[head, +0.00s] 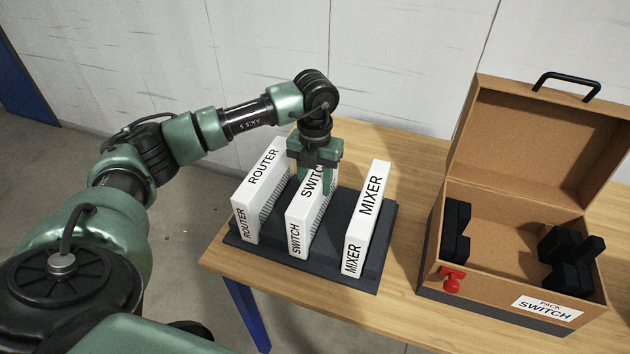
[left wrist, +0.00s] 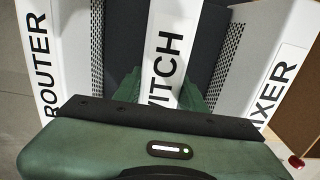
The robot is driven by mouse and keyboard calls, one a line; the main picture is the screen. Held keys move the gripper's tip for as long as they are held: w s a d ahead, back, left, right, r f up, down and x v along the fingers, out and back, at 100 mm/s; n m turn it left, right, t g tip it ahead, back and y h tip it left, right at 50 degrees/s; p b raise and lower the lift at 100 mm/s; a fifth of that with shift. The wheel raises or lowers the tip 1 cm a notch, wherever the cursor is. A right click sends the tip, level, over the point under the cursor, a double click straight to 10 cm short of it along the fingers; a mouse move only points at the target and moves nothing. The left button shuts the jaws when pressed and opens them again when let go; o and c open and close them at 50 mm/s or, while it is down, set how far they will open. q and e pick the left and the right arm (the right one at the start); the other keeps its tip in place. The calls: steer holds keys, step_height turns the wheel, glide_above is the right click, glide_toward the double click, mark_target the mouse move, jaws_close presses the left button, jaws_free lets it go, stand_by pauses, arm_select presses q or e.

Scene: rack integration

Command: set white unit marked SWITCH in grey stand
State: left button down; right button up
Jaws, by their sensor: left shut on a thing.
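The white SWITCH unit (head: 297,235) stands upright in the middle of the dark grey stand (head: 266,261), between two other white units. My left gripper (head: 315,178) is above it, shut on its top edge with one finger on each side. In the left wrist view the SWITCH unit (left wrist: 172,40) runs between the two green fingers (left wrist: 165,92). The unit is in line with its neighbours, and its lower end is at the stand. I cannot tell whether it is fully seated. My right gripper is not in view.
The ROUTER unit (head: 243,222) stands to the left and the MIXER unit (head: 357,255) to the right, both close by. An open brown case (head: 488,276) marked PACK SWITCH, with black inserts (head: 455,232) and a red latch (head: 453,281), sits on the wooden table (head: 408,170).

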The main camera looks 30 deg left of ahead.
arm_select(q)
steer(key=shift+w+f, duration=0.1)
steer(key=shift+f, duration=0.1)
steer(key=c, duration=0.9)
jaws_free()
steer(key=shift+c, duration=0.2)
steer(key=shift+o, duration=1)
step_height(320, 180, up, 7)
steer(key=b, duration=0.2)
steer(key=shift+d+f+b, duration=0.1)
steer(key=shift+f+b, duration=0.1)
steer(key=shift+b, duration=0.1)
steer(key=shift+r, duration=0.65)
steer(key=shift+s+f, duration=0.1)
steer(key=shift+s, duration=0.1)
